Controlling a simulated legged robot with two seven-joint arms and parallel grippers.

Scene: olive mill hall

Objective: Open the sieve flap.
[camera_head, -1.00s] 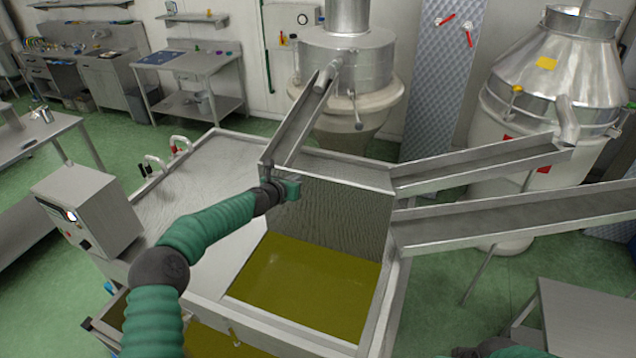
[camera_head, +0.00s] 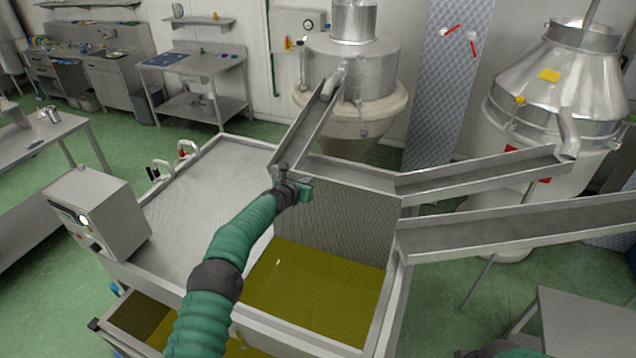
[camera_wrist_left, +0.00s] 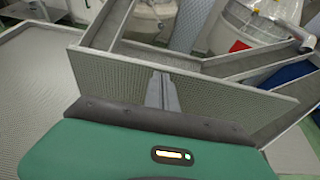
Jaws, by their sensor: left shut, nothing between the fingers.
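The sieve flap, a grey mesh panel (camera_head: 335,225), stands steeply upright at the back of an opening over yellow-green oil (camera_head: 315,295). In the left wrist view the mesh panel (camera_wrist_left: 110,85) spans the middle, with a pale rim along its top. My left gripper (camera_head: 303,189) is at the panel's upper left corner in the head view. Its shut, empty fingers (camera_wrist_left: 163,92) point at the mesh face in the wrist view. I cannot tell whether they touch it. My right gripper is not in view; only part of that arm shows at the bottom edge.
A metal chute (camera_head: 310,125) comes down close behind my left gripper. Two more chutes (camera_head: 480,175) (camera_head: 520,222) reach the tank's right side. A control box (camera_head: 95,215) stands on the left. The flat metal cover (camera_head: 205,205) left of the opening is clear.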

